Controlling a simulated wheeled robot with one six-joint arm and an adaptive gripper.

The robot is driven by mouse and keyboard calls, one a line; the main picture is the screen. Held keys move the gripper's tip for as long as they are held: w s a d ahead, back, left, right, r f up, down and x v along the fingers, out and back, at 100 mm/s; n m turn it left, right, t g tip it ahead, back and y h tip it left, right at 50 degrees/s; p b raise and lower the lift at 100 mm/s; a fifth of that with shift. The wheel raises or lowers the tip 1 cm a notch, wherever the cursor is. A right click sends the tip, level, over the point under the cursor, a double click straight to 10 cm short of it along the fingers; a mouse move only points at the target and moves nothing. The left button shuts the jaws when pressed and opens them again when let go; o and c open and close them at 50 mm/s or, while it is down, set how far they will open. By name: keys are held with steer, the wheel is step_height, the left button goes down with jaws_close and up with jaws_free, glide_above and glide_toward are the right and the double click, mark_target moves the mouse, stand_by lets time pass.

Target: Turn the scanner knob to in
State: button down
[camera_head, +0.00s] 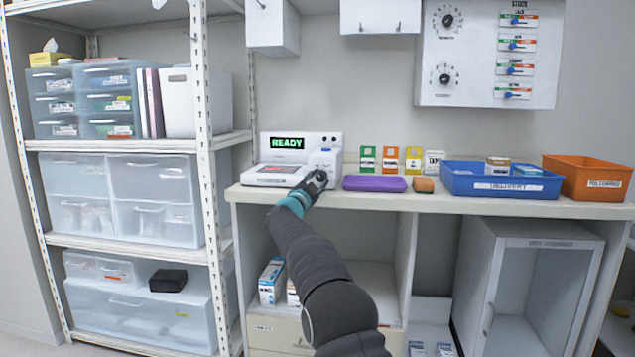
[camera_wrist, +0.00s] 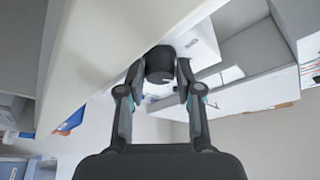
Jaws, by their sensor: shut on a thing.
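The white scanner (camera_head: 272,176) stands at the left end of the counter, with a green READY on its dark screen (camera_head: 288,143). My gripper (camera_head: 317,179) is at the scanner's front right corner. In the wrist view my gripper (camera_wrist: 158,78) has its two fingers shut on the sides of a dark round knob (camera_wrist: 159,62). In the head view the knob is hidden by my gripper. I cannot read any knob mark, so its setting does not show.
A purple pad (camera_head: 374,184) and a brown block (camera_head: 424,185) lie right of my gripper. Small coloured cards stand behind them. A blue delivery tray (camera_head: 500,187) and an orange bin (camera_head: 588,179) stand further right. A wall panel (camera_head: 487,85) with dials and switches hangs above. White shelves (camera_head: 207,150) stand left.

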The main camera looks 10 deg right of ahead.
steer(key=c, duration=0.8)
jaws_free()
steer(key=shift+o, duration=0.2)
steer(key=v, duration=1.2)
